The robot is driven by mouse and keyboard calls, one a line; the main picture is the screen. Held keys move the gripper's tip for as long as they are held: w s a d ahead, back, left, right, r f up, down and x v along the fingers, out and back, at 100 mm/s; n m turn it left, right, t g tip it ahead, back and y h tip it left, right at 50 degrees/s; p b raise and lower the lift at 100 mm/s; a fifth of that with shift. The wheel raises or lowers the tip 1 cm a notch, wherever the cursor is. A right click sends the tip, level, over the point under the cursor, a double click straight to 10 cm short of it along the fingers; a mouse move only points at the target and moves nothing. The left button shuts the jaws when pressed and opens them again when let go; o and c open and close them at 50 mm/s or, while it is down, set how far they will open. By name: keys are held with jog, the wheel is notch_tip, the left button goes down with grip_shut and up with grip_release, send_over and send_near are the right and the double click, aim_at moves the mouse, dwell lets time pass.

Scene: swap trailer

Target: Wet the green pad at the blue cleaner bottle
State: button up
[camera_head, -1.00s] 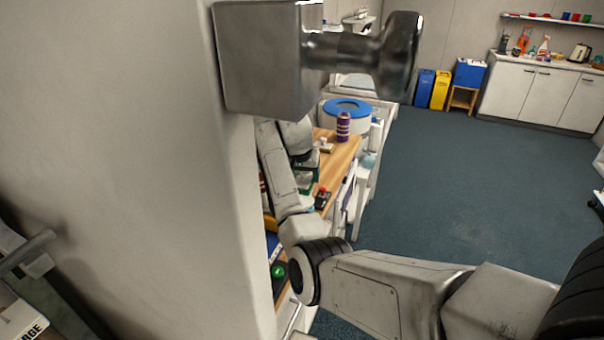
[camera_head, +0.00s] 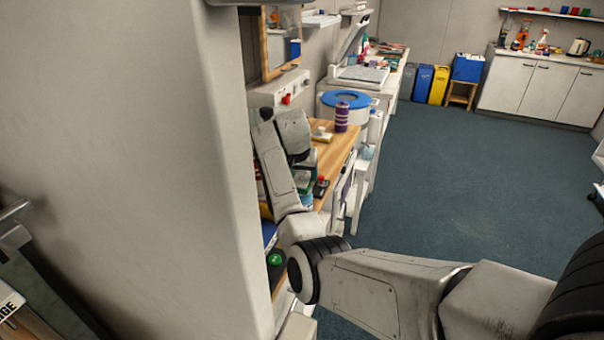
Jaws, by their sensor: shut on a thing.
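My gripper (camera_head: 303,178) is small and partly hidden behind my own wrist, over the wooden bench (camera_head: 335,160). A green edge beneath it looks like the green pad (camera_head: 308,188), with the jaws shut on it. Whether the pad touches anything below is too small to tell. I cannot make out the blue cleaner bottle for sure; the near part of the bench is behind my column and arm.
A purple banded cylinder (camera_head: 341,118) stands on the bench beyond my wrist, with a blue-rimmed white drum (camera_head: 345,102) behind. A black thing with a red top (camera_head: 320,187) is just right of my gripper. A green dome (camera_head: 275,258) is nearer. The floor (camera_head: 460,180) at right is clear.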

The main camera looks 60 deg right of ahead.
jog(key=shift+f, duration=0.6)
dwell(2.1)
jog(key=shift+r, duration=0.1)
jog(key=shift+r+p, duration=3.15)
jog(key=shift+r, duration=0.4)
